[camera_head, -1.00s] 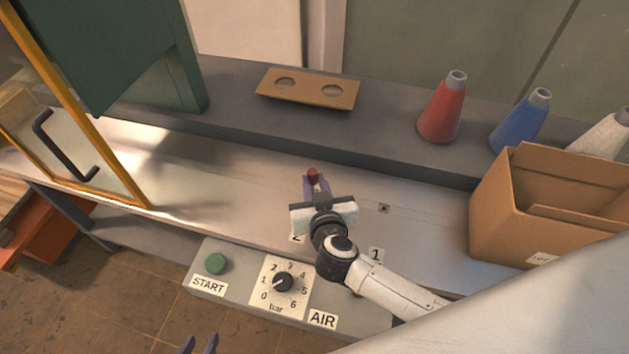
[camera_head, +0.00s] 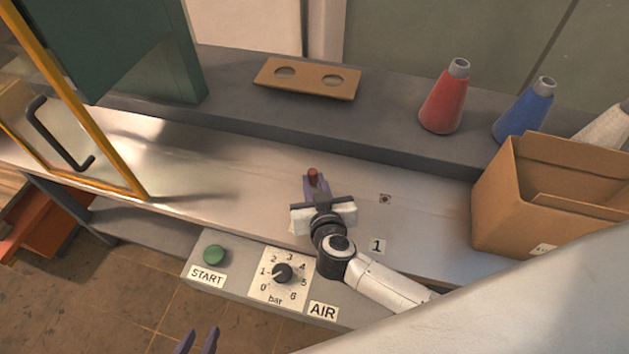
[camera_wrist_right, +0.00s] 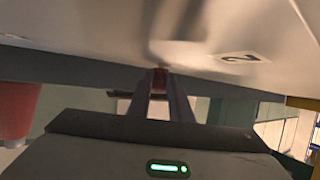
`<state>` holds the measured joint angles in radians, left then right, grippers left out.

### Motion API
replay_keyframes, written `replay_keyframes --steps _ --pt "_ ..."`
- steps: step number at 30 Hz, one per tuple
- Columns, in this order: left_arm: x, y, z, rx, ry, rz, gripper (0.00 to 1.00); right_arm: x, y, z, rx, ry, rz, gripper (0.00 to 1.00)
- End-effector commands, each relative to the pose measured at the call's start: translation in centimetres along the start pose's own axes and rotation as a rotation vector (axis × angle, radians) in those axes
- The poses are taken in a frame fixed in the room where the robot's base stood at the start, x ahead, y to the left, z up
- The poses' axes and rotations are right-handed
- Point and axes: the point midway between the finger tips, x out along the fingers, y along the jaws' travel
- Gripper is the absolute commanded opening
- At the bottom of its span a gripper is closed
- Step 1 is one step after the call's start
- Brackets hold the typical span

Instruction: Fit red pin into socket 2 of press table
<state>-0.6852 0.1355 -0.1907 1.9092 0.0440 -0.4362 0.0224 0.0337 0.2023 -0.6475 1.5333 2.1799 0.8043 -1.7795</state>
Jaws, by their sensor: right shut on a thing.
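The red pin (camera_head: 312,174) is held between the fingertips of my right gripper (camera_head: 314,184), over the pale top of the press table (camera_head: 240,190). In the right wrist view the red pin (camera_wrist_right: 159,79) shows between the two fingers, near the table surface. I cannot tell whether it touches the table. Socket 2 is not visible. The label 2 (camera_wrist_right: 240,57) shows in the right wrist view. A small socket (camera_head: 385,199) lies to the right, above the label 1 (camera_head: 377,246). My left gripper (camera_head: 198,342) is at the bottom edge, its fingers apart and empty.
A cardboard box (camera_head: 500,205) stands at the right. A red cone (camera_head: 444,102), a blue cone (camera_head: 523,115) and a two-hole brown plate (camera_head: 308,92) are on the rear ledge. A yellow-framed door (camera_head: 108,183) stands open at left. The control panel (camera_head: 225,281) is in front.

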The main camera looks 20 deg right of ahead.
Motion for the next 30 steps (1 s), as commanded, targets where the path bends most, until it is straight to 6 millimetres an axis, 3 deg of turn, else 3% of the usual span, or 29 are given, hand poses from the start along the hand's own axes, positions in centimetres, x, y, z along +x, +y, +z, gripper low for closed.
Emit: replay_keyframes --steps 18,19,22,30 --pt "-0.31 0.04 -0.23 0.0 -0.001 0.0 0.31 0.24 -0.01 0.52 -0.001 0.0 0.0 0.0" --pt "-0.24 0.03 -0.16 0.0 -0.001 0.0 0.31 0.25 -0.02 0.52 -0.001 0.001 -0.001 0.24" --pt "-0.22 0.03 -0.14 0.0 -0.001 0.0 0.31 0.25 -0.01 0.53 0.0 0.001 0.0 0.4" --pt "-0.26 0.04 -0.15 0.0 -0.001 0.0 0.31 0.21 0.01 0.56 -0.001 0.0 0.0 0.4"
